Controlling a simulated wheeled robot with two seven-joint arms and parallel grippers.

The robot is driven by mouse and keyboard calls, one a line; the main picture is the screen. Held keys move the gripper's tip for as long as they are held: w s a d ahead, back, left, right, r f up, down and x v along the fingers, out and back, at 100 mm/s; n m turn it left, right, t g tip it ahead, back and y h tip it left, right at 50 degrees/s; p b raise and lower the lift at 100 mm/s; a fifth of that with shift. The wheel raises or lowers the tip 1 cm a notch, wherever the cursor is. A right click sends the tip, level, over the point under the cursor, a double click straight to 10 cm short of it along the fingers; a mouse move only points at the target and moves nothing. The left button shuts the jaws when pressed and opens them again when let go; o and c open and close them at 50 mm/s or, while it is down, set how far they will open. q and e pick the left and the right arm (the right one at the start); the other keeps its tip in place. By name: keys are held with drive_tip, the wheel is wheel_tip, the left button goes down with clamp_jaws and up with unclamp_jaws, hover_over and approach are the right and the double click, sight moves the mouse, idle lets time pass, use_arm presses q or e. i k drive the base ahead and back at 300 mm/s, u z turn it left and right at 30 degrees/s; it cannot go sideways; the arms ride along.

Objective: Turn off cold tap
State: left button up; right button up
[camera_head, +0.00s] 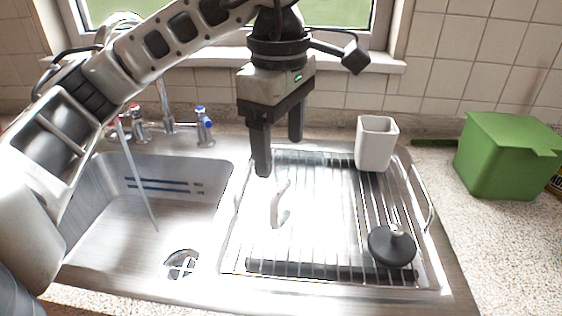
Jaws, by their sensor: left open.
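The cold tap (204,127) is a chrome handle with a blue top, standing on the sink's back ledge. A chrome handle with a red top (137,125) stands to its left. A thin stream of water (138,178) slants down into the sink basin (100,235). My left gripper (279,150) points down above the drying rack, to the right of the cold tap and apart from it. Its two dark fingers are open and empty. My left arm crosses the upper left and hides part of the faucet. My right gripper is out of view.
A wire rack (340,215) covers the drainboard. On it are a white cup (375,145), a pale curved object (279,207) and a dark round item (391,247). A green box (505,157) stands on the right counter. A tiled wall and window sill close the back.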

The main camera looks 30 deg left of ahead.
sight(201, 111)
drive_tip(key=k, duration=1)
